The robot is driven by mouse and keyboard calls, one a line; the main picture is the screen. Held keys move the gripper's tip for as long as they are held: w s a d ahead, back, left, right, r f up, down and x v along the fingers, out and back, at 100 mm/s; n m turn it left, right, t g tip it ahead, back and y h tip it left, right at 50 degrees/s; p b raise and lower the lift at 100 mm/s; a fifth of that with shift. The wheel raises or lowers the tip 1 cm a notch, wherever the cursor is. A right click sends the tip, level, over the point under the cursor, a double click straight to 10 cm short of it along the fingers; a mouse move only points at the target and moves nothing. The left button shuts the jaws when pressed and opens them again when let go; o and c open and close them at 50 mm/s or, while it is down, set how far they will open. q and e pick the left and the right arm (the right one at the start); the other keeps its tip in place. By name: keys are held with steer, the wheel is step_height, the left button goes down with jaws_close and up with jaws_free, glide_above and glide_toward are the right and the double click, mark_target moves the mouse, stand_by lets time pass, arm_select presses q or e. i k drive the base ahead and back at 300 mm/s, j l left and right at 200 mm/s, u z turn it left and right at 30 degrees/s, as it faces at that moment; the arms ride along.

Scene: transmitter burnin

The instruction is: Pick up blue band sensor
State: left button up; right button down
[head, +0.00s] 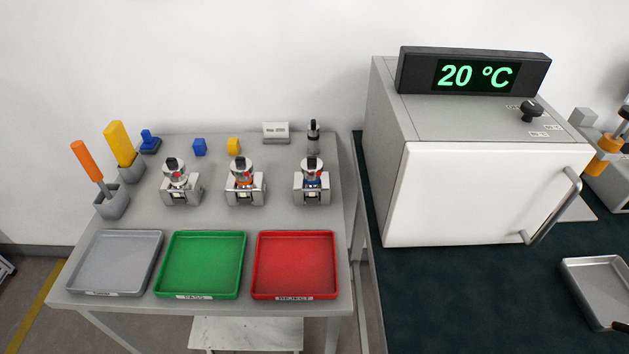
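The blue band sensor (312,183) stands upright in a grey metal holder at the right of a row of three on the grey table. Its body is silver with a dark and red top, and a blue band shows low on it. The holder hides its lower part. A sensor with an orange band (245,182) stands in the middle holder, and another similar sensor (175,178) stands in the left one. Neither of my grippers shows in the head view.
A grey tray (113,290), a green PASS tray (199,291) and a red REJECT tray (296,292) line the table front, all empty. Orange (85,160) and yellow (119,142) handled tools stand at left. A white-doored oven (460,190) reading 20 °C stands right.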

mark_target(316, 189)
steer(key=k+l+u, duration=0.25)
steer(key=l, duration=0.2)
steer(key=k+l+u, duration=0.25)
steer(key=l, duration=0.15)
steer(key=k+l+u, duration=0.25)
steer(key=i+l, duration=0.05)
steer(key=l, duration=0.05)
